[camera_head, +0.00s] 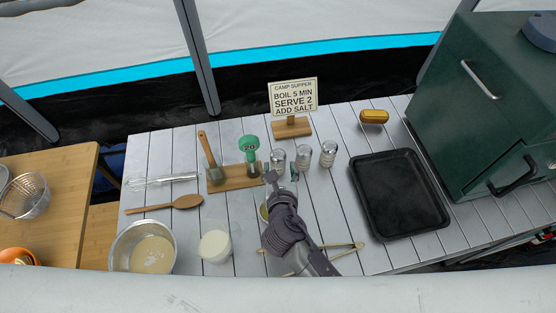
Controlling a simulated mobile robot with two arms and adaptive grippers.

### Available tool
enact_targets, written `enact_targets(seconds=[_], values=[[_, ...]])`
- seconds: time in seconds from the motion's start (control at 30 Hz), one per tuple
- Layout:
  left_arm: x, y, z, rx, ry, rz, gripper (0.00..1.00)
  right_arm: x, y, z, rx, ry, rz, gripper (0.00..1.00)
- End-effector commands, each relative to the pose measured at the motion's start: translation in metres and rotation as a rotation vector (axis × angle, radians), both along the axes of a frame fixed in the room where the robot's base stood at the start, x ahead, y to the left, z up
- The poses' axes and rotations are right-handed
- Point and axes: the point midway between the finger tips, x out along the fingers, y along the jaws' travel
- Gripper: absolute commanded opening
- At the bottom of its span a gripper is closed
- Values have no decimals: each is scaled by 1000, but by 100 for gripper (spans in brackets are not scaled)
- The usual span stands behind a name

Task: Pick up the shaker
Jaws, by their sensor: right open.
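Three small glass shakers with metal tops stand in a row near the middle of the slatted table: a left shaker (278,161), a middle shaker (303,157) and a right shaker (328,153). All are upright. My right gripper (282,181) is just in front of the left and middle shakers, its fingers pointing toward them. It is open and holds nothing that I can see. I cannot tell whether a finger touches a shaker. My left gripper is not in view.
A sign (292,97) stands behind the shakers. A cup of white liquid (215,244), a batter bowl (142,247) and tongs (345,246) are nearer.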

Motion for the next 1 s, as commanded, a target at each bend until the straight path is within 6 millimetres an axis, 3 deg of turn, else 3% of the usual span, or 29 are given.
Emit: enact_targets(seconds=[0.3,0.63,0.9,1.0], values=[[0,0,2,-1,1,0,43,40,5,-16,-1,-1,-1,57],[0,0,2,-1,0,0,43,45,5,-19,0,0,0,55],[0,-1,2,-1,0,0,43,45,5,-19,0,0,0,10],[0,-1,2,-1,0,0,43,45,5,-19,0,0,0,6]])
